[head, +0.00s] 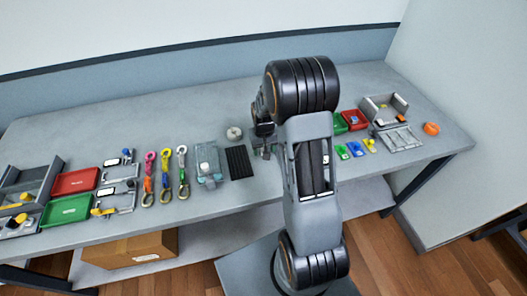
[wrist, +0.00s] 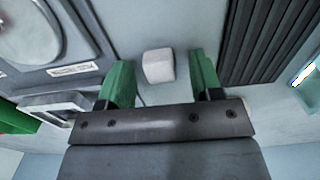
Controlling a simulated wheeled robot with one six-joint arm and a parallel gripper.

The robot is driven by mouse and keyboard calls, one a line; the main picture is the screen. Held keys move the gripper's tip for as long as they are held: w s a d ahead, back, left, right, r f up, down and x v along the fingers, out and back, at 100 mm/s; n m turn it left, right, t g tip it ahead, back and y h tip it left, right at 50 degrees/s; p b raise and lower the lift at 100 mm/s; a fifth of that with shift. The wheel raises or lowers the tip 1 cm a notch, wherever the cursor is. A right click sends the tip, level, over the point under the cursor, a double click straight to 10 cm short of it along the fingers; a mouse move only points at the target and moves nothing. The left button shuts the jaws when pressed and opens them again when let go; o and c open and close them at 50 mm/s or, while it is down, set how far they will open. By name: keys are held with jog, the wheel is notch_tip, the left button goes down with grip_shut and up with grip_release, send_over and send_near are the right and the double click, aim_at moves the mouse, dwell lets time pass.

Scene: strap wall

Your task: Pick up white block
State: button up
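A small white block (wrist: 158,66) lies on the grey surface in the wrist view. My gripper (wrist: 162,62) is open, with one green finger on each side of the block and a gap to both. The fingers look close to the block, but I cannot tell their height above the surface. In the head view my gripper (head: 263,152) is over the middle of the bench, just right of a black ribbed mat (head: 239,161). I cannot make out the block there; my arm covers that area.
The ribbed mat (wrist: 268,38) is right of the block in the wrist view, and a grey labelled tray (wrist: 40,40) is left. On the bench (head: 110,143) are a round grey item (head: 234,133), coloured straps (head: 165,176), a red bin (head: 75,181) and a green bin (head: 67,210).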

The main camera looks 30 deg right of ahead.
jog(key=c, duration=1)
jog(key=shift+r, duration=0.1)
